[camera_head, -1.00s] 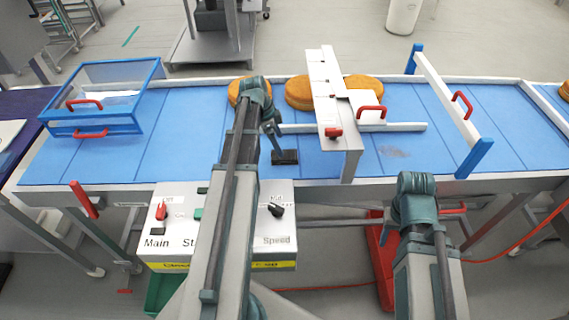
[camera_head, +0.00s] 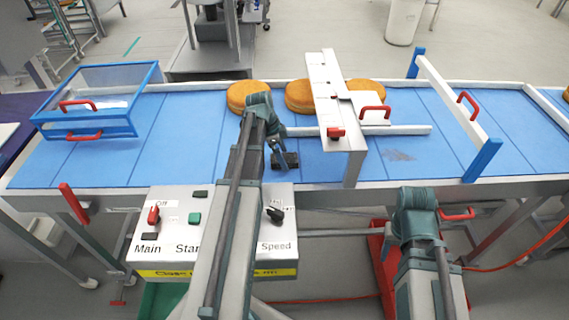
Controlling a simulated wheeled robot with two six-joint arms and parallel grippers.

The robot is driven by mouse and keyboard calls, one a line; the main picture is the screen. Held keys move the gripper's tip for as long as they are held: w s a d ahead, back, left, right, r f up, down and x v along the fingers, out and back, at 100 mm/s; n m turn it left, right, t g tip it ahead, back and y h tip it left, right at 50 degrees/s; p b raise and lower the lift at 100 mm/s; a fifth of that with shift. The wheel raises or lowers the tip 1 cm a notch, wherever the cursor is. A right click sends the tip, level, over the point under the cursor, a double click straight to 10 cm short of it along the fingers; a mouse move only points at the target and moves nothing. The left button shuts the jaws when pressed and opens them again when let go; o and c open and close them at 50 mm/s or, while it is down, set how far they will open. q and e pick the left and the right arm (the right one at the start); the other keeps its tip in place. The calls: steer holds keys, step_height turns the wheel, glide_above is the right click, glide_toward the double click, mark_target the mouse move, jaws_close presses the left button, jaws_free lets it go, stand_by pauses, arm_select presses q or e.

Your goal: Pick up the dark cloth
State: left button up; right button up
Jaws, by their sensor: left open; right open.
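I cannot make out a dark cloth for certain in the head view. My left gripper (camera_head: 285,160) is a dark shape at the end of my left arm, low over the near part of the blue conveyor belt (camera_head: 195,125). It is open, and nothing shows clearly between its jaws. A grey smudge (camera_head: 398,155) lies on the belt to its right, beyond the white frame. My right arm ends near the conveyor's front edge, and its gripper is hidden from view.
Several round golden cakes (camera_head: 248,95) lie along the belt's far side. A white crossbar frame (camera_head: 325,95) stands right of my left gripper. A blue clear-topped guard (camera_head: 100,95) is at left. A control box (camera_head: 175,235) and a red bin (camera_head: 383,260) are in front.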

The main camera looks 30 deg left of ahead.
arm_select(q)
steer(key=shift+f, duration=0.25)
stand_by(0.4)
steer(key=c, duration=1.3)
